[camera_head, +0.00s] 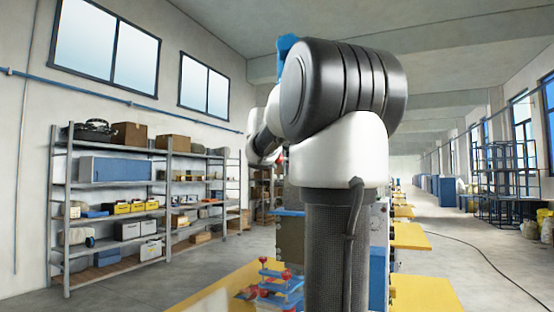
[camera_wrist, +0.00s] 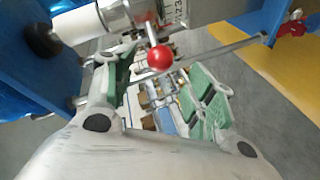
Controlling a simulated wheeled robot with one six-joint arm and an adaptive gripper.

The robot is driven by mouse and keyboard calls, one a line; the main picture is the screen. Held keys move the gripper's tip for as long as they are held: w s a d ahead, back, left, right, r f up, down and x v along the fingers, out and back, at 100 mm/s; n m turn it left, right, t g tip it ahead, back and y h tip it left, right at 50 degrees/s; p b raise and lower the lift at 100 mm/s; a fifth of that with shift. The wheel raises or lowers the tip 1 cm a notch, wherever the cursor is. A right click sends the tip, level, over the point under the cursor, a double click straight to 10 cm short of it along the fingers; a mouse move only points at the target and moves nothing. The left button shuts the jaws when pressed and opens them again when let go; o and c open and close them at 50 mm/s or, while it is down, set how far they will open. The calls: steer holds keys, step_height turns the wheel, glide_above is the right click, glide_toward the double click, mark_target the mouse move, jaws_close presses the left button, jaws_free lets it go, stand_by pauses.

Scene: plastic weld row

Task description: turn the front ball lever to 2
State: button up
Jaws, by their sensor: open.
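A ball lever with a red ball (camera_wrist: 160,58) on a thin metal stem shows in the wrist view, close to my gripper (camera_wrist: 165,72). My gripper is open, with green pads on both fingers. The ball appears between or just beyond the fingertips, and I cannot tell whether it touches them. Behind the stem is a pale numbered scale (camera_wrist: 174,12), whose figures are too small to read surely. The lever's setting is unclear. In the head view my arm hides the gripper and most of the work area.
A black knob (camera_wrist: 42,40) on a white cylinder and a blue panel (camera_wrist: 30,85) stand left in the wrist view. A metal rod crosses behind. A yellow tabletop (camera_wrist: 285,65) is at right. In the head view, a blue fixture (camera_head: 283,284) with red knobs stands on a yellow table.

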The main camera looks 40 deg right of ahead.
steer(key=shift+x, duration=2.4)
